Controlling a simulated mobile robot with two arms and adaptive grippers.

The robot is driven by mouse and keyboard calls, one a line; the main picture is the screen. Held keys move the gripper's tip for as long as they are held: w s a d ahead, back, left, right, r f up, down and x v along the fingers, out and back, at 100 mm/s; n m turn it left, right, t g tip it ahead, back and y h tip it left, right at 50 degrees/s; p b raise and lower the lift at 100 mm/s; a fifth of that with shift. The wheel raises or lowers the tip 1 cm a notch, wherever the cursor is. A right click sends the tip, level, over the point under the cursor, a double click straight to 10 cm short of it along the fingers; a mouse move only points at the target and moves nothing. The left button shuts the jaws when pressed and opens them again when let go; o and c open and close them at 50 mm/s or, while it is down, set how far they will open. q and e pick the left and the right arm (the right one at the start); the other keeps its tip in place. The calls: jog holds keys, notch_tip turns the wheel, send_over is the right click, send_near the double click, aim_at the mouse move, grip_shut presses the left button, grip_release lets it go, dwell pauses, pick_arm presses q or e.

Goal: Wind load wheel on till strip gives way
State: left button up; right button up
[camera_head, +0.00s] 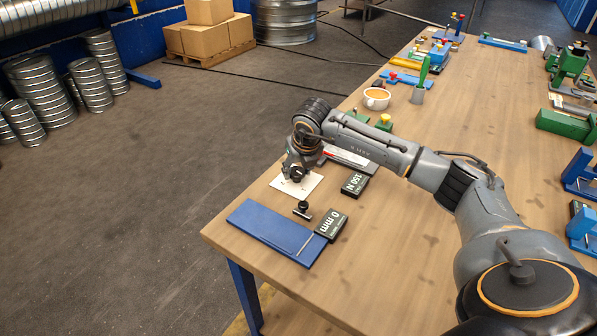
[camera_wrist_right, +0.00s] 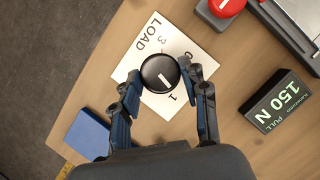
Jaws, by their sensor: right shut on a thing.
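The load wheel (camera_wrist_right: 158,72) is a round black knob with a white mark on a white plate (camera_wrist_right: 181,42) lettered LOAD, with numbers around it. My right gripper (camera_wrist_right: 161,77) has its two fingers on opposite sides of the wheel, shut on it. In the head view my right gripper (camera_head: 296,172) comes down over the white plate and hides most of the wheel. A dark display (camera_wrist_right: 276,101) beside it reads 150 N, PULL. A second display (camera_head: 331,225) reads 0 mm. I cannot make out the strip clearly. My left gripper is not in view.
A blue plate (camera_head: 262,222) lies at the table's near left corner, with a small black knob (camera_head: 302,209) beside it. A red button (camera_wrist_right: 227,6) sits near the wheel. A cup (camera_head: 376,98) and several tools stand farther back. The table middle is mostly clear.

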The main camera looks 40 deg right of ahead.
jog(key=m+b, duration=0.1)
jog(key=m, duration=0.1)
jog(key=m+h+b, duration=0.1)
jog(key=m, duration=0.1)
jog(key=shift+w+a+f+g+h, duration=0.1)
jog(key=shift+a+g+h, duration=0.1)
jog(key=shift+g+h, duration=0.1)
jog(key=shift+m+g+h+b, duration=0.45)
jog(key=shift+m+g, duration=0.15)
jog(key=shift+m, duration=1.4)
jog(key=shift+w, duration=0.1)
jog(key=o, duration=1.1)
